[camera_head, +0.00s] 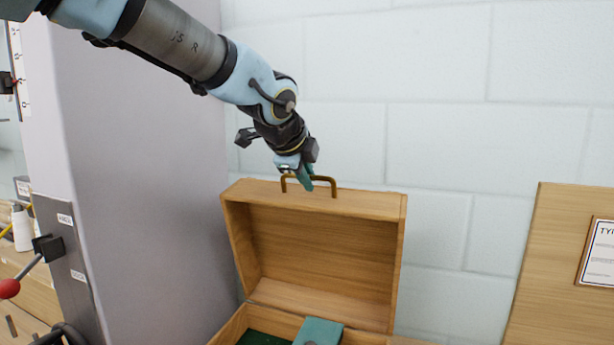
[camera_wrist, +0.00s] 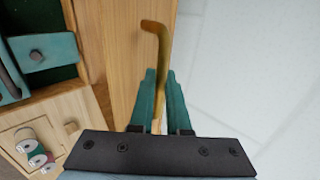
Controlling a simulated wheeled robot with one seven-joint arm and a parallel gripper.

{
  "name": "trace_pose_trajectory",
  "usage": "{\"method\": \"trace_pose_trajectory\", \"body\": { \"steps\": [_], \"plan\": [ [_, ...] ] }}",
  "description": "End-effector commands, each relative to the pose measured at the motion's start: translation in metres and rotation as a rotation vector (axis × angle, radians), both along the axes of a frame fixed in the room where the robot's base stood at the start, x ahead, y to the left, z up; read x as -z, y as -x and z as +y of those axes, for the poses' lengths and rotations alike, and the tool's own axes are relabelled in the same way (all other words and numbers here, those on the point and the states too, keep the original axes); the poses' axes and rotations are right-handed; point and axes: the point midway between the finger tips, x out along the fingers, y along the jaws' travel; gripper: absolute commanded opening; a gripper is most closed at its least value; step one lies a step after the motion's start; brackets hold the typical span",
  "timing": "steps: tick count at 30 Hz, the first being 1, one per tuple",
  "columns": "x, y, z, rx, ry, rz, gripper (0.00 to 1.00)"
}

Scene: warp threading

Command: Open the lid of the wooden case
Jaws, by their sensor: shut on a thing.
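The wooden case (camera_head: 241,326) stands against the white wall, and its lid (camera_head: 320,245) is raised to about upright, showing its hollow inside. A brass-coloured handle (camera_head: 325,179) sits on the lid's top edge. The case's green-lined inside (camera_head: 262,340) shows at the bottom, holding a teal block (camera_head: 318,332). The lower part of the case is cut off by the frame.
A tall grey panel (camera_head: 140,150) stands left of the case. A wooden board (camera_head: 555,270) with a white sign (camera_head: 599,252) is at the right. Spools (camera_wrist: 38,152) sit in a light wooden holder in the wrist view. The wall behind is bare.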

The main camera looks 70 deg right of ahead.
Motion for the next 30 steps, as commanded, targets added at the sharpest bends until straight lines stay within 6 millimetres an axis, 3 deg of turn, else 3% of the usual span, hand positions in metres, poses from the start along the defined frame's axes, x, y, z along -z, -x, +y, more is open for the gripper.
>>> {"method": "trace_pose_trajectory", "body": {
  "steps": [7, 8, 16, 25, 30],
  "plan": [
    [0.001, -0.002, 0.0, -0.002, -0.001, -0.002, 0.0],
    [0.001, -0.002, 0.0, -0.002, -0.001, -0.002, 0.16],
    [0.001, -0.001, 0.0, -0.001, 0.0, -0.001, 0.45],
    [-0.001, -0.001, 0.002, -0.001, 0.0, 0.0, 0.45],
    [-0.016, -0.003, 0.017, -0.004, 0.004, 0.0, 0.45]
  ]
}}
